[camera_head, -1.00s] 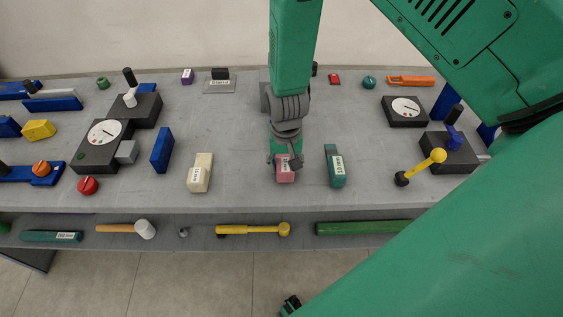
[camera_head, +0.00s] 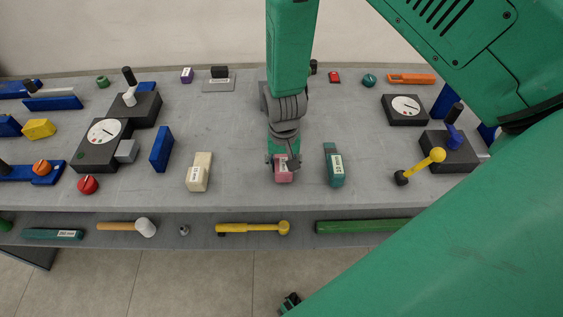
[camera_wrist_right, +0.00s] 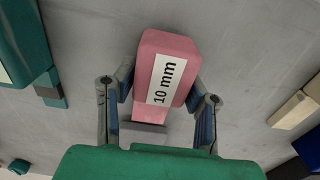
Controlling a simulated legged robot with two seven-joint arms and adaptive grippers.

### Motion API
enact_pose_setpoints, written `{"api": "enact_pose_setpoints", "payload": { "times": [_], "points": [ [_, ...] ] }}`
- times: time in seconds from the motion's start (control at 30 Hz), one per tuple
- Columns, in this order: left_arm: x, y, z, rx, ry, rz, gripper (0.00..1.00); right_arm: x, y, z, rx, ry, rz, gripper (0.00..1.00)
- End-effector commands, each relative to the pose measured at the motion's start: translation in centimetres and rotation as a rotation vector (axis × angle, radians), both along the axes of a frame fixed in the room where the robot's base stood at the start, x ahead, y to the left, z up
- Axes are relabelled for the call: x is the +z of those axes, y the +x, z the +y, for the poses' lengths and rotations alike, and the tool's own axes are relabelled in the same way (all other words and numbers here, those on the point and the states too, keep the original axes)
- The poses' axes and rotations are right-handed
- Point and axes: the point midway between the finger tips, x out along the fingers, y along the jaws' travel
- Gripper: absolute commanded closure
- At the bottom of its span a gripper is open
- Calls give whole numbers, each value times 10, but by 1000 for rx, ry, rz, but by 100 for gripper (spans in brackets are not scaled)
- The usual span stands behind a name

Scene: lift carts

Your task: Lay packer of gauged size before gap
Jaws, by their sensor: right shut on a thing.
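A pink packer (camera_head: 283,176) labelled "10 mm" is near the front edge of the grey bench, between a cream packer (camera_head: 199,170) and a teal packer (camera_head: 334,166). My right gripper (camera_head: 284,163) comes down from above and is shut on the pink packer. In the right wrist view the pink packer (camera_wrist_right: 165,80) sits between the two fingers of the gripper (camera_wrist_right: 158,105), label facing the camera. I cannot tell whether it touches the bench. I cannot make out the gap for certain. My left gripper is not in view.
A dial gauge block (camera_head: 92,158) and a blue block (camera_head: 161,149) stand to the left. A mallet (camera_head: 146,228) and a green bar (camera_head: 360,227) lie on the lower shelf.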

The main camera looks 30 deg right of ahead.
Motion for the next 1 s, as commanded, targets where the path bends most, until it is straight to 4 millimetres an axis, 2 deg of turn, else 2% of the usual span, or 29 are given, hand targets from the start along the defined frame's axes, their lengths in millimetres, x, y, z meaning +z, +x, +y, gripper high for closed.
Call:
{"api": "enact_pose_setpoints", "payload": {
  "times": [0.63, 0.67, 0.7, 0.73, 1.0],
  "points": [
    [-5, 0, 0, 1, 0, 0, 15, -11, 0, 0, 2, 1, -1, 94],
    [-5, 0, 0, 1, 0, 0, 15, -11, 0, -1, 1, 1, -1, 55],
    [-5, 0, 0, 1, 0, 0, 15, -11, 0, -1, 1, 1, -1, 41],
    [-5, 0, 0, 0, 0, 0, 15, -11, 0, -1, 1, 1, -1, 38],
    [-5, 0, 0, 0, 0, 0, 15, -10, 0, 1, 2, -1, 0, 38]
  ]
}}
